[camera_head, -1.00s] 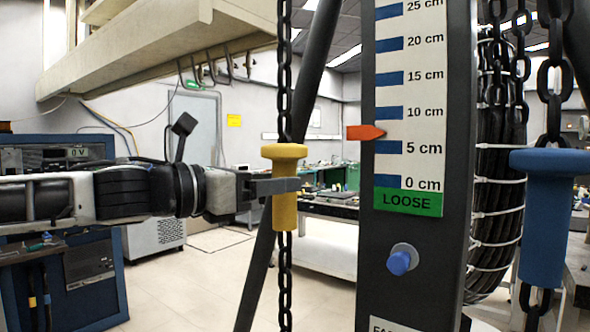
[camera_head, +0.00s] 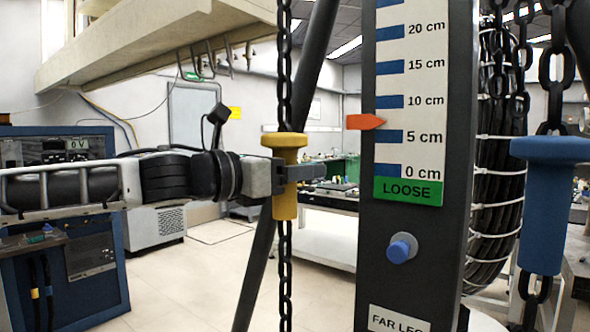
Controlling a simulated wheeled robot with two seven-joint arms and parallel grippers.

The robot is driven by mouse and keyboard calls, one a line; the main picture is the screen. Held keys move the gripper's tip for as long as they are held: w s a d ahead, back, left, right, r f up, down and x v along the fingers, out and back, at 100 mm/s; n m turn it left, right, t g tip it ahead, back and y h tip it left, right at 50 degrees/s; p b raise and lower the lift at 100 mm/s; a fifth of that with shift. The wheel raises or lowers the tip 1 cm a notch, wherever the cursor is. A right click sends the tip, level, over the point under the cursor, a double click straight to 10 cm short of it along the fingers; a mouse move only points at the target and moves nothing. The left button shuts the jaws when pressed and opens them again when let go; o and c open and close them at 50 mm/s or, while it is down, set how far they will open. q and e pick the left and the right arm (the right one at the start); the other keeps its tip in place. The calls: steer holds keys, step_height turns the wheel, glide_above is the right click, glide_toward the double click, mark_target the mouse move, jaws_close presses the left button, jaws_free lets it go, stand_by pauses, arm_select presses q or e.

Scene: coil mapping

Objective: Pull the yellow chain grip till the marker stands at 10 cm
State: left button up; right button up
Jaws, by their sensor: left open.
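The yellow chain grip (camera_head: 285,203) hangs on a dark chain left of the scale post. My left gripper (camera_head: 308,173) comes in from the left, open, with its fingers at the grip's upper body just under the flange. A finger passes in front of the grip; whether another lies behind it is hidden. The orange marker (camera_head: 365,122) points at the scale (camera_head: 408,120) at about 7 cm, between 5 and 10 cm. A green LOOSE label (camera_head: 408,190) sits below 0 cm. My right gripper is not in view.
A blue grip (camera_head: 548,205) hangs on another chain at the right. The dark post (camera_head: 405,285) carries a blue knob (camera_head: 402,248) and a FAR LEG label. A slanted dark leg (camera_head: 262,255) stands behind the yellow grip. A shelf (camera_head: 150,45) overhangs the upper left.

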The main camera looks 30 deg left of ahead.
arm_select(q)
jaws_close()
step_height(320, 180, down, 3)
steer(key=shift+r+b, duration=0.1)
steer(key=shift+b, duration=1.1)
step_height(320, 180, down, 17)
steer(key=b, duration=1.4)
steer(key=shift+f, duration=0.2)
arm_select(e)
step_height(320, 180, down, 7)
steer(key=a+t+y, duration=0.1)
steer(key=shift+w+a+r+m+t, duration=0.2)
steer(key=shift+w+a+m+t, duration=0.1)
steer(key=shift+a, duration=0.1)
arm_select(q)
steer(key=shift+d, duration=0.1)
